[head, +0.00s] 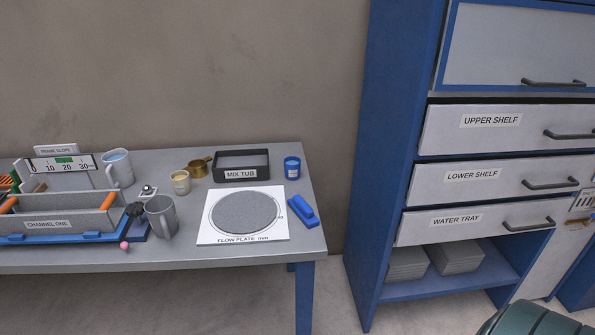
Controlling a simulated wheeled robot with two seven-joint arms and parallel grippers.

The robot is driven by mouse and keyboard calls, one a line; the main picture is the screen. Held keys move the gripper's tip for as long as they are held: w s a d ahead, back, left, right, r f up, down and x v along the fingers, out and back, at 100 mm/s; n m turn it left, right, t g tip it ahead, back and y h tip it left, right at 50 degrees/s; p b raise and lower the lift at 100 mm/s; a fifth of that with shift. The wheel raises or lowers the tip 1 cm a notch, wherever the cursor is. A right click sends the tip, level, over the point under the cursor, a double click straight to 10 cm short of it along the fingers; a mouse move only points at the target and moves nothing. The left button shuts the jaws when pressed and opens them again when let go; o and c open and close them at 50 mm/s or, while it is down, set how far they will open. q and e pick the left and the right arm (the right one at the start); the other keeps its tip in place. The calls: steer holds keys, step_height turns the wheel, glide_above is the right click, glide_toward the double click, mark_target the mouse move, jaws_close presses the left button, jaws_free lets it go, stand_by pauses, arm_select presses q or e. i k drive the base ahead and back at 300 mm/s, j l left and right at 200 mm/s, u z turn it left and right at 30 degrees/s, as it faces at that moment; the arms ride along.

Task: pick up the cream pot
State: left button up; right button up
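The cream pot (180,182) is a small, round, cream-coloured pot with a label. It stands upright on the grey workbench (270,260), left of the brass-coloured cup and behind the grey mug. Nothing touches it that I can see. Neither of my grippers shows in the head view.
Near the pot are a brass cup (197,167), a grey mug (161,217), a jug (118,168) and the black mix tub (241,152). A white flow plate (278,232), blue scraper (303,210) and blue pot (292,167) lie right. A blue cabinet (388,140) stands beyond.

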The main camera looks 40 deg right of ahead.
mark_target(180, 180)
steer(key=i+z, duration=0.1)
steer(key=z, duration=0.7)
steer(key=i+j+z, duration=0.15)
steer(key=z, duration=0.25)
steer(key=i+j+z, duration=0.35)
steer(key=j+z, duration=0.15)
steer(key=j, duration=0.15)
steer(key=i+j+z, duration=0.25)
steer(key=j, duration=0.15)
steer(key=i+j, duration=0.1)
steer(key=j, duration=0.4)
steer(key=i+j, duration=0.1)
steer(key=j, duration=0.35)
steer(key=z, duration=0.05)
